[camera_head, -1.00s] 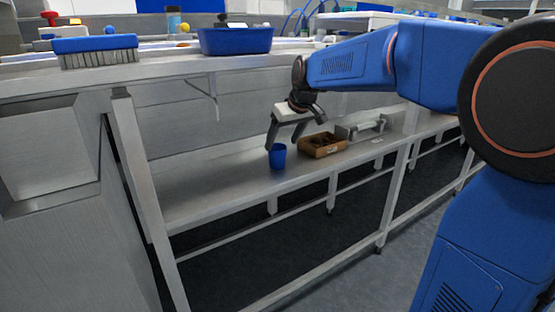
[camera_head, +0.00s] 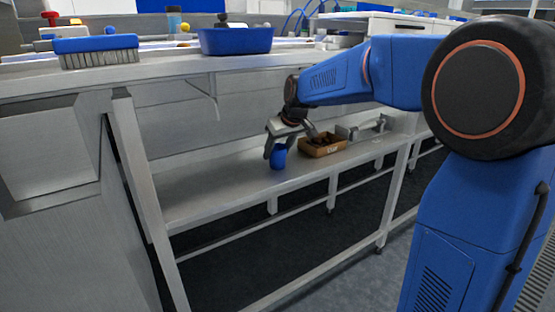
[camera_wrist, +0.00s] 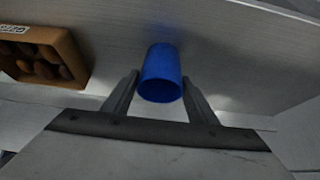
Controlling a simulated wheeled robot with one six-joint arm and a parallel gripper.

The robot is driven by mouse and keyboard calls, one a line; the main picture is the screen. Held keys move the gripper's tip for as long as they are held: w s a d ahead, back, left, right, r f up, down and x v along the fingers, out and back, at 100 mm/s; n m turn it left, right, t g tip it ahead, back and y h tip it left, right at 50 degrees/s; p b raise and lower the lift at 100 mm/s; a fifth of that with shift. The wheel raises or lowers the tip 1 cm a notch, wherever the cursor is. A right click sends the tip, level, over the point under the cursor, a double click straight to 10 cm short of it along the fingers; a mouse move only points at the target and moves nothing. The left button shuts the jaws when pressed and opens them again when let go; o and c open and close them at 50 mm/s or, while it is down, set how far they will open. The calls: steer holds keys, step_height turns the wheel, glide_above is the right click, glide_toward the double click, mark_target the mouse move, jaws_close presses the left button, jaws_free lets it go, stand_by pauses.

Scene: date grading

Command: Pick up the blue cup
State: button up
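The blue cup (camera_head: 278,158) stands on the lower shelf (camera_head: 222,194) of the bench. My gripper (camera_head: 281,146) is lowered over the cup, with its fingers pointing down. In the wrist view the cup (camera_wrist: 161,75) lies between the two fingers of my gripper (camera_wrist: 160,88). The cup's open rim faces the camera there. In the head view one finger partly hides the cup's left side and top.
A cardboard box of dates (camera_head: 325,149) stands on the shelf just right of the cup; it also shows in the wrist view (camera_wrist: 73,52). A grey device (camera_head: 362,130) is behind it. The upper worktop (camera_head: 150,68) overhangs, holding a blue tub (camera_head: 236,41) and a brush (camera_head: 96,50).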

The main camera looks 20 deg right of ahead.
steer(key=c, duration=0.5)
steer(key=shift+r, duration=0.25)
